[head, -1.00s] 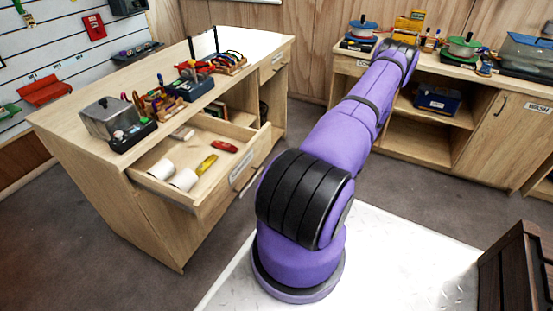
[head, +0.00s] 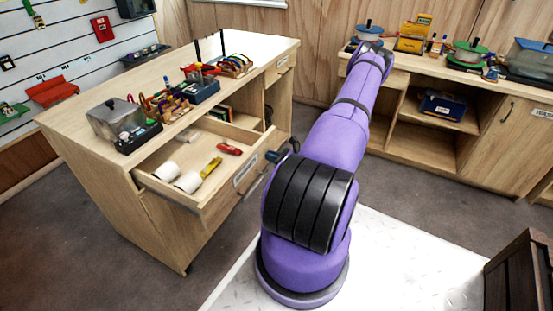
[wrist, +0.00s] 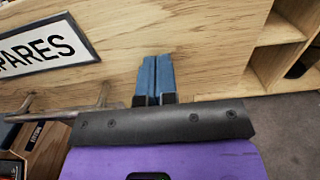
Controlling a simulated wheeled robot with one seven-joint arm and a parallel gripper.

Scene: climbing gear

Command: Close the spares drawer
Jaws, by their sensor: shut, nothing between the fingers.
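The spares drawer (head: 219,195) stands open from the wooden bench on the left in the head view. In it lie two white rolls (head: 187,182), a yellow item (head: 211,167) and a red item (head: 229,149). My gripper (head: 270,156) is at the right part of the drawer front, partly hidden by my arm. In the wrist view my gripper's blue fingers (wrist: 157,77) are together and empty, pointing at the wooden drawer front (wrist: 200,45). The SPARES label (wrist: 42,47) and the bar handle (wrist: 72,110) are to their left. I cannot tell whether the tips touch the wood.
The bench top (head: 85,107) carries a metal box (head: 114,119) and racks of gear. A second counter (head: 495,86) with pots and a blue bin (head: 440,105) stands at the right. A dark slatted crate (head: 520,262) is at lower right. Floor in front of the drawer is clear.

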